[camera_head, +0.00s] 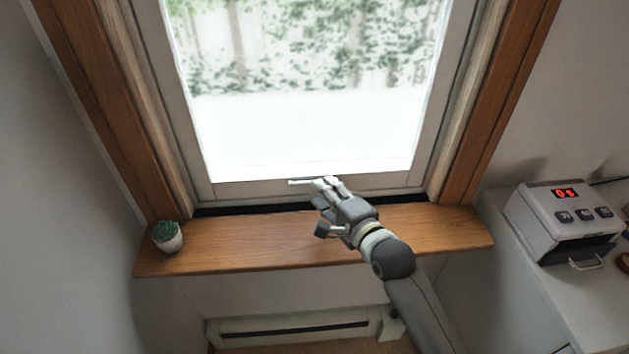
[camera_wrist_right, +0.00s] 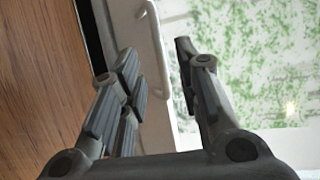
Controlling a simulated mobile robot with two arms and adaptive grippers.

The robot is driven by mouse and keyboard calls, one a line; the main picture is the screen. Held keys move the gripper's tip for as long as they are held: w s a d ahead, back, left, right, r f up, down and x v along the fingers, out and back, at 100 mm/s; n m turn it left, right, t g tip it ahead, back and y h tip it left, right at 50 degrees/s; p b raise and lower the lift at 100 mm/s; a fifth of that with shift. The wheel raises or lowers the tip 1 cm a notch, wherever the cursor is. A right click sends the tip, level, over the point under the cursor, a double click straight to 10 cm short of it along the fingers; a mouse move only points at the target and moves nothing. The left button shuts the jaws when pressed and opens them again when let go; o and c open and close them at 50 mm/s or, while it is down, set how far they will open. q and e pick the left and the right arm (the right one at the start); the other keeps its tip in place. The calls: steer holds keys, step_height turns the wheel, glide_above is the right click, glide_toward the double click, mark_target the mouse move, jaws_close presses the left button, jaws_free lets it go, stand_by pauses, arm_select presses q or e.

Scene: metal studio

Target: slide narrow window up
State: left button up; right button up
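The narrow window has a white sash (camera_head: 245,189) around bright glass, set in a brown wooden frame (camera_head: 102,90). A slim white handle (camera_head: 300,181) sits on the sash's bottom rail. It also shows in the right wrist view as a white bar (camera_wrist_right: 152,50). My right gripper (camera_head: 319,203) is at the bottom rail, beside the handle. Its fingers are apart in the right wrist view (camera_wrist_right: 160,68), with the handle lying in line with the gap between them. I cannot tell whether they touch it. My left gripper is not in view.
A wooden sill (camera_head: 230,238) runs below the sash, with a dark strip between them. A small potted plant (camera_head: 168,237) stands at its left end. A grey device with a red display (camera_head: 563,215) stands on a counter at right. A radiator (camera_head: 300,328) is below.

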steer(key=x, duration=0.5)
steer(key=shift+w+a, duration=0.1)
steer(key=shift+w, duration=0.2)
steer(key=shift+c, duration=0.5)
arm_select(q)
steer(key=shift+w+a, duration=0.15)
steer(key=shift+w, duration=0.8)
arm_select(e)
steer(key=shift+f, duration=0.1)
jaws_close()
